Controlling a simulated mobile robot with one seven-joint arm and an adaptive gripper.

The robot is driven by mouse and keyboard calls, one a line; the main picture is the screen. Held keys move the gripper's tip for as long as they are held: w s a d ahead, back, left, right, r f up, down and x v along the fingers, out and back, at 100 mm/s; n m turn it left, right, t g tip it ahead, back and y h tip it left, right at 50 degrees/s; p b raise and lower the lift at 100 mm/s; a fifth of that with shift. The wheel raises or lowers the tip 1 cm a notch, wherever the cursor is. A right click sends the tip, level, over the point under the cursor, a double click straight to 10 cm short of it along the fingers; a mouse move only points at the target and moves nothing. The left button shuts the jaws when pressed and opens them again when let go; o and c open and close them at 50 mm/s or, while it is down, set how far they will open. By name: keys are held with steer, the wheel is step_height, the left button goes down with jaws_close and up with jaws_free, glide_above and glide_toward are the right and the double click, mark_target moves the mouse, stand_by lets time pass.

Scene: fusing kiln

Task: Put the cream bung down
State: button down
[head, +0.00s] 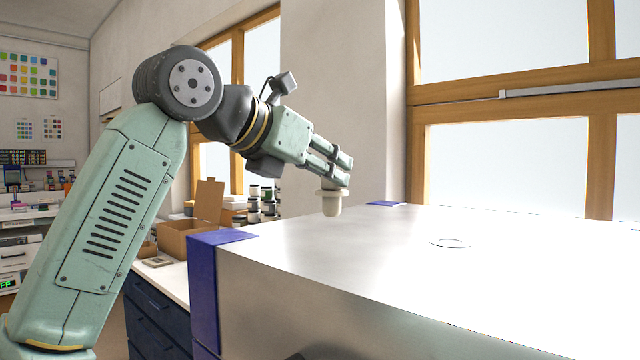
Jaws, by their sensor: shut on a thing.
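The cream bung (331,205) is a small pale plug with a wider top and a rounded lower end. My gripper (338,178) is shut on its top and holds it upright near the left part of the kiln's flat, bright lid (330,255). I cannot tell whether the bung's lower end touches the lid or hangs just above it. A round ring-edged hole or mark (450,242) shows on the lid to the right of the bung.
The kiln has blue corners (205,290). An open cardboard box (190,235) and several jars (262,200) stand on a counter behind, over dark blue drawers (155,315). Windows line the wall behind. The lid's right side is clear.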

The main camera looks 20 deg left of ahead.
steer(key=shift+w+a+f, duration=0.35)
steer(key=shift+w+f, duration=0.1)
steer(key=shift+f, duration=0.2)
steer(key=shift+w+a+f, duration=0.35)
steer(key=shift+w+f, duration=0.1)
steer(key=shift+f, duration=0.2)
steer(key=shift+w+a+f, duration=0.35)
steer(key=shift+w+f, duration=0.1)
steer(key=shift+f, duration=0.2)
steer(key=shift+f, duration=0.15)
steer(key=c, duration=1.3)
jaws_free()
steer(key=shift+c, duration=0.2)
